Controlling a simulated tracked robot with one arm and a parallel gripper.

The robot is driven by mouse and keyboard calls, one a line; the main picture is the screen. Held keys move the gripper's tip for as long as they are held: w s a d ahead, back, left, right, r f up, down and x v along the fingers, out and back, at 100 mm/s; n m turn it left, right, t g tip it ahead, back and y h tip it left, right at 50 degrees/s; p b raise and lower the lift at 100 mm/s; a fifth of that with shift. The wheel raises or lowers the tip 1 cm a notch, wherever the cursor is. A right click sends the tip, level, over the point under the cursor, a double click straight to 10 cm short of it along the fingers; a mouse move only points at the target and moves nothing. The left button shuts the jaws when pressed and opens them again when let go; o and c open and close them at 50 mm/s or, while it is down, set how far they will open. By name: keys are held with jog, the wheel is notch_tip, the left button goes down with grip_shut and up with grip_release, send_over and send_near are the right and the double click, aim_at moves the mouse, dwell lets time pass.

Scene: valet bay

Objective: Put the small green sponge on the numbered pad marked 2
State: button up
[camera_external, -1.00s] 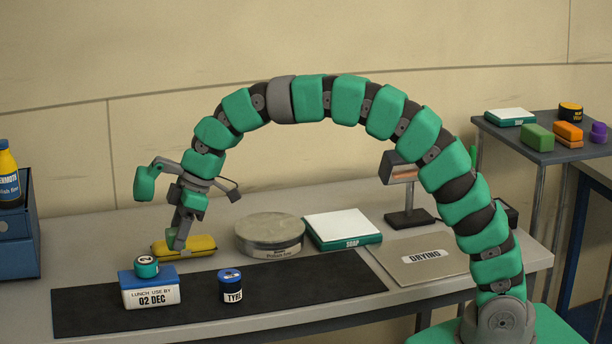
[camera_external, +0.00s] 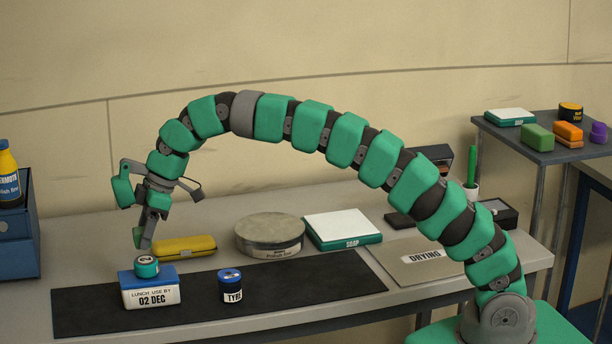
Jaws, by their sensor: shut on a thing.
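Just below is a round teal pad (camera_external: 147,268) with a white number label on top, now partly hard to read. It sits on the blue lid of a white "LUNCH USE BY 02 DEC" box (camera_external: 152,296). The held piece is just above and behind the pad; I cannot tell if they touch.
A yellow case (camera_external: 185,248) lies right behind the gripper. A blue-topped tyre tin (camera_external: 230,287) stands on the black mat (camera_external: 310,280). A round polish tin (camera_external: 270,236), soap box (camera_external: 342,229) and drying board (camera_external: 420,261) are further right. A bigger green block (camera_external: 537,137) is on the side table.

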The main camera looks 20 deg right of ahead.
jog(key=shift+f, duration=1.7)
jog(key=shift+f, duration=0.1)
jog(key=o, duration=0.9)
jog(key=shift+o, duration=0.2)
jog(key=v, duration=1.2)
jog(key=shift+d, duration=0.15)
